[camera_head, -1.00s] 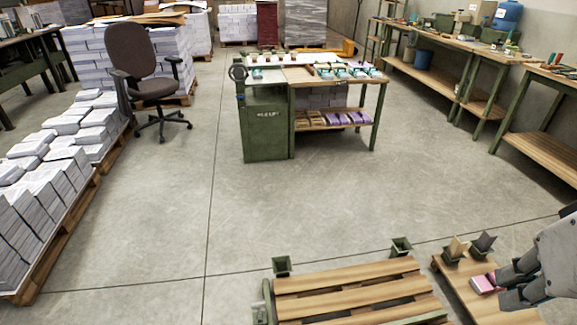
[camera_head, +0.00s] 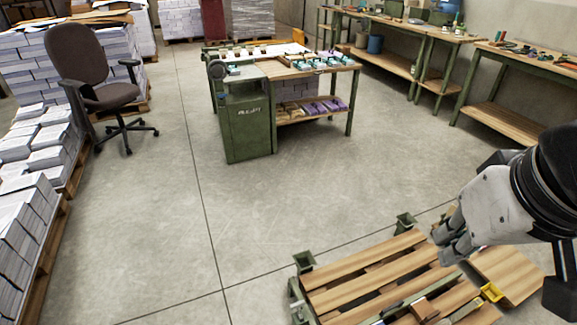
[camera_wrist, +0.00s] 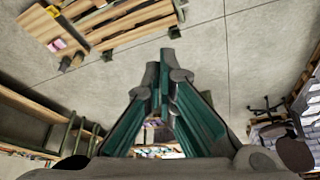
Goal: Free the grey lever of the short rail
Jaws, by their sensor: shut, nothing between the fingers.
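My gripper (camera_head: 452,240) is at the right in the head view, its grey fingers shut and empty, over the far right part of a slatted wooden bench (camera_head: 365,273). In the wrist view, my gripper (camera_wrist: 161,65) shows with its teal fingers closed together over bare floor. The bench also shows at the upper left of the wrist view (camera_wrist: 140,24), apart from the fingers. A green metal rail-like edge (camera_head: 298,300) runs along the bench's left end. I cannot make out a grey lever or tell which part is the short rail.
A lower wooden board (camera_head: 510,272) with a yellow piece (camera_head: 491,291) adjoins the bench at the right. A brown block (camera_head: 424,308) lies at the bench's front. A green machine table (camera_head: 248,125) stands ahead, an office chair (camera_head: 95,75) at the left. The floor between is clear.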

